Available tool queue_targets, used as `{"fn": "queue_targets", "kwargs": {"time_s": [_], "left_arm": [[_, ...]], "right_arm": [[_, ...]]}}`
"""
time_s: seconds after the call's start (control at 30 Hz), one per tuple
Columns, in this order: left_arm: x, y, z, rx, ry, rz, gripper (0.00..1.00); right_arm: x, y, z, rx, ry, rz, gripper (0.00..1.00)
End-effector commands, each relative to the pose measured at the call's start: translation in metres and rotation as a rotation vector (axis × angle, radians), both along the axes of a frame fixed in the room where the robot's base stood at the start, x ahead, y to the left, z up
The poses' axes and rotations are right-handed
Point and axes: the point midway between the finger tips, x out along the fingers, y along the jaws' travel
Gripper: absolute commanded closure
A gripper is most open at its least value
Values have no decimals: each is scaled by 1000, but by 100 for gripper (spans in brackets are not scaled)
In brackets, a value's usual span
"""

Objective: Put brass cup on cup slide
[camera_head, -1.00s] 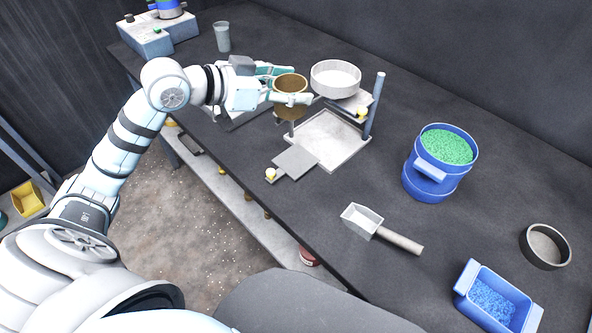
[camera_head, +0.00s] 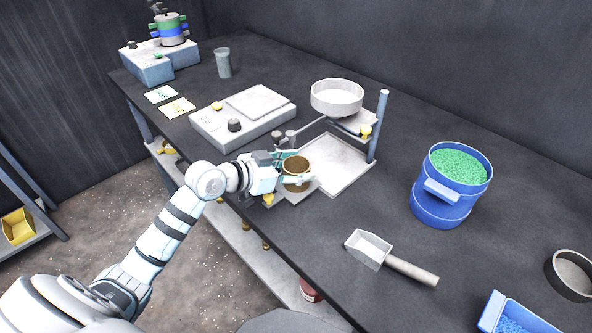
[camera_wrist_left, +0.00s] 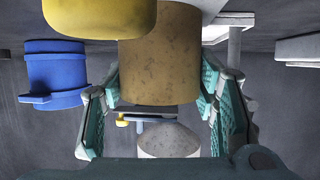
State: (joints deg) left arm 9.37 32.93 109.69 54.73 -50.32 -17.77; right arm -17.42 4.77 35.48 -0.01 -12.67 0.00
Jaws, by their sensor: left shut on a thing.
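The brass cup (camera_head: 295,170) is upright in my left gripper (camera_head: 298,177), whose teal fingers are shut on its sides. The wrist view also shows the cup (camera_wrist_left: 160,60) between the two fingers (camera_wrist_left: 160,88). The cup slide (camera_head: 288,194) is a flat grey plate with a yellow knob (camera_head: 268,199), at the front of the metal stand base. The cup is over or very near this plate and, with the gripper, hides most of it. I cannot tell whether the cup touches the plate. The knob looms large in the wrist view (camera_wrist_left: 95,15). My right gripper is not in view.
A white funnel dish (camera_head: 337,96) on a post (camera_head: 378,125) stands behind the cup. A scale (camera_head: 243,118) lies to the left. A scoop (camera_head: 390,258) and a blue bucket of green granules (camera_head: 452,185) are to the right.

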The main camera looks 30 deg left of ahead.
Motion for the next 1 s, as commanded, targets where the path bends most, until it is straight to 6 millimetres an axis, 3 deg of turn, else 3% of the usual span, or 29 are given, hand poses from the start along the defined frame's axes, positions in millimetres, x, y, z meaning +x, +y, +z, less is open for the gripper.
{"fn": "queue_targets", "kwargs": {"time_s": [0.23, 0.27, 0.37, 0.73, 0.87, 1.0], "left_arm": [[0, 0, -2, 2, 1, 0, 81], [0, 0, -2, 2, 2, 0, 42], [0, 0, -1, 2, 2, 0, 26], [0, 1, 3, 3, 2, 1, 26], [-15, 10, 8, 9, 3, 3, 26], [-42, 24, 21, 15, 6, 1, 26]], "right_arm": [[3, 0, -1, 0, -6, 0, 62], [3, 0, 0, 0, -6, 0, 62], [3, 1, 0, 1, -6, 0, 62], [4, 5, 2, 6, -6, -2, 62], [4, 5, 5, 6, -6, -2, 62], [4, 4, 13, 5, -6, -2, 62]]}}
